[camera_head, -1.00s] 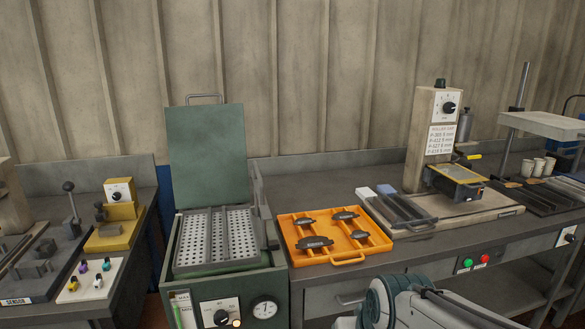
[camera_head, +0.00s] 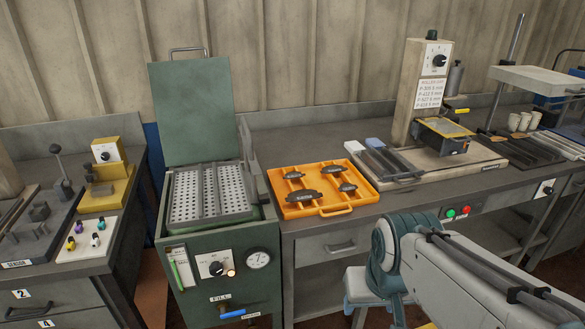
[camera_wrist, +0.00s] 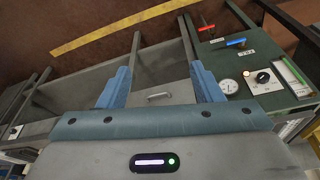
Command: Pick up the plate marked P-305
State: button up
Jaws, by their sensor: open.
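The orange tray (camera_head: 337,211) lies on the middle bench in the head view. Several dark plates rest in it, including one at the front left (camera_head: 304,196) and one at the right (camera_head: 348,188). Their markings are too small to read, so I cannot tell which is P-305. My gripper (camera_wrist: 160,86) is open and empty in the wrist view, its two blue fingers spread apart. It faces the bench front and drawer handle, and no plate shows between the fingers. In the head view my arm is in front of the bench, below and right of the tray.
A green cabinet (camera_head: 221,288) with a raised lid (camera_head: 192,105) and perforated racks stands left of the tray. A roller-gap machine (camera_head: 428,90) and dark rails (camera_head: 385,160) stand to its right. Bare bench top shows in front of the tray.

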aim_at(292, 174)
jog(key=k, duration=0.55)
jog(key=u, duration=0.6)
jog(key=i, duration=1.2)
jog(key=z, duration=0.15)
